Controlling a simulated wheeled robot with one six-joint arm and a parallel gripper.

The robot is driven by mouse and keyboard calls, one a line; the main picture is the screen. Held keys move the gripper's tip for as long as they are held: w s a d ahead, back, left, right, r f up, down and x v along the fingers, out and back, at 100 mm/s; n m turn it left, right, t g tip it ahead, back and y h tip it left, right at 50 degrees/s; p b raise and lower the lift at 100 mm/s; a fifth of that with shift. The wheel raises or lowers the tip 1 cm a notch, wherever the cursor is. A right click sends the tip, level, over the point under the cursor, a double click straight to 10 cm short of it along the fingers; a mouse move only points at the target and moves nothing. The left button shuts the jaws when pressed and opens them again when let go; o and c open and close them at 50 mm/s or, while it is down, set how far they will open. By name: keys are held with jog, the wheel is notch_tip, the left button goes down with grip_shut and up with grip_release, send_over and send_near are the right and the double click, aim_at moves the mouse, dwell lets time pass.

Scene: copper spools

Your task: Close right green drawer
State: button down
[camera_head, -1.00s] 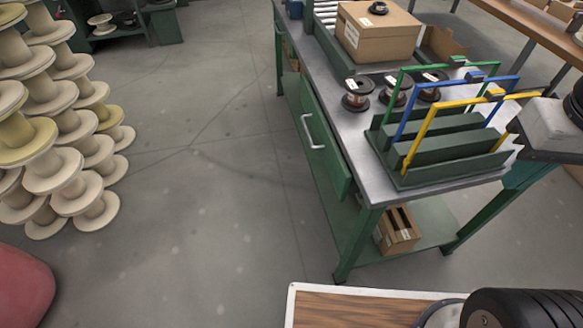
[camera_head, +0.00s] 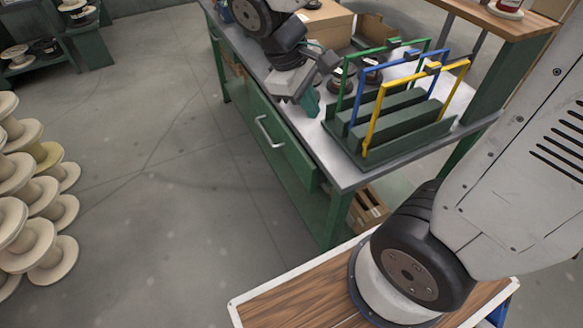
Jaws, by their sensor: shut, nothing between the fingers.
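The green drawer (camera_head: 280,145) is in the long side of the green workbench, facing left, with a pale bar handle (camera_head: 265,131) on its front. Its front stands out a little from the bench side; how far is hard to tell. My gripper (camera_head: 291,98) is above the bench top near its left edge, just above and right of the drawer handle. It points down and is shut and empty. I see no contact with the drawer, and its fingertips are small and partly hidden.
A green rack (camera_head: 390,130) with green, blue and yellow frames stands right of my gripper. Dark spools (camera_head: 371,73) and a cardboard box (camera_head: 328,22) are behind it. Cream spools (camera_head: 35,215) are piled at the left. The floor between is clear.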

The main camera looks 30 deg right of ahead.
jog(key=w+a+f+n+t+h, duration=0.1)
jog(key=w+a+f+n+h, duration=0.35)
jog(key=f, duration=0.75)
jog(key=w+a+f+n+h, duration=0.1)
jog(key=w+a+f+n, duration=0.5)
jog(key=f, duration=0.5)
jog(key=shift+n+y, duration=0.25)
jog(key=shift+n, duration=0.2)
jog(key=x, duration=0.4)
jog(key=d+r+x, duration=0.1)
jog(key=x, duration=0.3)
jog(key=s+x, duration=0.1)
jog(key=x, duration=0.4)
jog(key=shift+d+r, duration=0.2)
jog(key=shift+d, duration=0.55)
